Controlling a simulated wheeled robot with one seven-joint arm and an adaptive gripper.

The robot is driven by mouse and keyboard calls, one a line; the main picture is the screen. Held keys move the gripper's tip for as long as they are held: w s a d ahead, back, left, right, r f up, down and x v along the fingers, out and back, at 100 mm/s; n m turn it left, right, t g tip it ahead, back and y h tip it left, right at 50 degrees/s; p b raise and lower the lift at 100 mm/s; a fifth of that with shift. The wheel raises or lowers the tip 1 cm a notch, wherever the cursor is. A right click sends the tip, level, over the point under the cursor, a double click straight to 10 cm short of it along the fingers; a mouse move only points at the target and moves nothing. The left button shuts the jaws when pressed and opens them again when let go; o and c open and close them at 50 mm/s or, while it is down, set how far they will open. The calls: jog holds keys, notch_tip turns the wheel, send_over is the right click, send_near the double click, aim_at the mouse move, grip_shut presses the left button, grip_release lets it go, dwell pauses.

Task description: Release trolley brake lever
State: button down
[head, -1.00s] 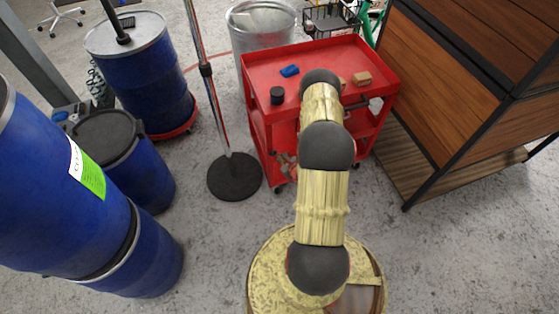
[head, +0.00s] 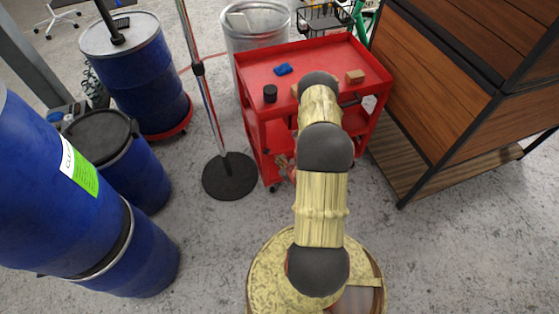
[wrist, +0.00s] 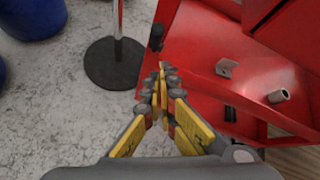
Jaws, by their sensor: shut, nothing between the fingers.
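The red trolley (head: 325,56) stands beyond my arm in the head view, and my arm hides part of its near side. In the wrist view, the trolley's red shelf (wrist: 195,48) fills the upper right. A small dark upright part (wrist: 156,38) shows at the trolley's left edge; I cannot tell whether it is the brake lever. My gripper (wrist: 161,72) is shut and empty, its yellow-and-grey fingers together. In the picture its tips lie just below the dark part, beside the shelf edge; I see no clear contact.
A round black stand base (head: 230,176) with a pole is left of the trolley. Blue drums (head: 135,75) are further left, a metal bin (head: 257,28) behind, and a wooden cabinet (head: 440,75) at right. A bracket (wrist: 227,68) and a tube (wrist: 278,96) lie on the shelf.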

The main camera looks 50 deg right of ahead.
jog(key=s+a+r+p, duration=0.2)
jog(key=s+r+p, duration=0.1)
jog(key=s+r, duration=0.3)
notch_tip(320, 180, up, 2)
jog(key=shift+r, duration=0.1)
